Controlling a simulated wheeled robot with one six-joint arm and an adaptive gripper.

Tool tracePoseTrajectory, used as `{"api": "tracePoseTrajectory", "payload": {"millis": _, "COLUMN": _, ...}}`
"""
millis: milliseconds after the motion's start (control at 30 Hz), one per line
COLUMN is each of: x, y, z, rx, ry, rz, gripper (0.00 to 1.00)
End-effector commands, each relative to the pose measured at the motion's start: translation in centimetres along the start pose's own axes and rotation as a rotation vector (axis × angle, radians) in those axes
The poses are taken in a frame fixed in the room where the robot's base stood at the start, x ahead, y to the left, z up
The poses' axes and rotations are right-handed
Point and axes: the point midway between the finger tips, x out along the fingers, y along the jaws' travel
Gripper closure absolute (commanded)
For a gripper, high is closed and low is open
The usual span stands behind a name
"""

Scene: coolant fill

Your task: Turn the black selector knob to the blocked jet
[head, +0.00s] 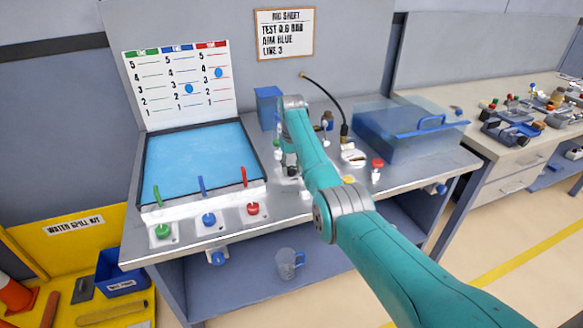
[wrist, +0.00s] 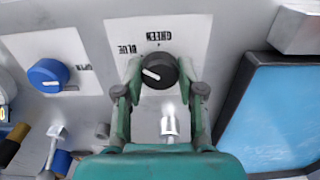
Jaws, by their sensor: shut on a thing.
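The black selector knob (wrist: 158,71) has a white pointer line, which slants toward the left in the wrist view. It sits on a white label plate (wrist: 180,30) with the upside-down words GREEN and BLUE; any other label is hidden by my gripper. My gripper (wrist: 157,75) is shut on the knob, with one green finger on each side. In the head view, my arm hides much of the knob area. The tank (head: 200,163) holds blue water, with green (head: 156,195), blue (head: 202,187) and red (head: 244,176) jets along its front edge. I cannot tell which is blocked.
A blue knob (wrist: 48,75) marked OPEN lies left of the selector. A scale board (head: 180,85) stands behind the tank, with blue dots in its blue and red columns. A sheet (head: 285,34) reads AIM BLUE, LINE 3. A clear blue box (head: 400,130) stands right of my arm.

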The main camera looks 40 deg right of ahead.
Motion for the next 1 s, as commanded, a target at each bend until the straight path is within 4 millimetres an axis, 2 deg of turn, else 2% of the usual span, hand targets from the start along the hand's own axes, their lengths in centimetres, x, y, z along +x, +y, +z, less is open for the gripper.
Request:
{"api": "tracePoseTrajectory", "payload": {"millis": 600, "x": 0.0, "y": -0.02, "z": -0.04, "rx": 0.582, "ry": 0.002, "rz": 0.0, "gripper": 0.96}}
{"api": "tracePoseTrajectory", "payload": {"millis": 1000, "x": 0.0, "y": -0.01, "z": -0.04, "rx": 0.875, "ry": 0.002, "rz": -0.001, "gripper": 0.96}}
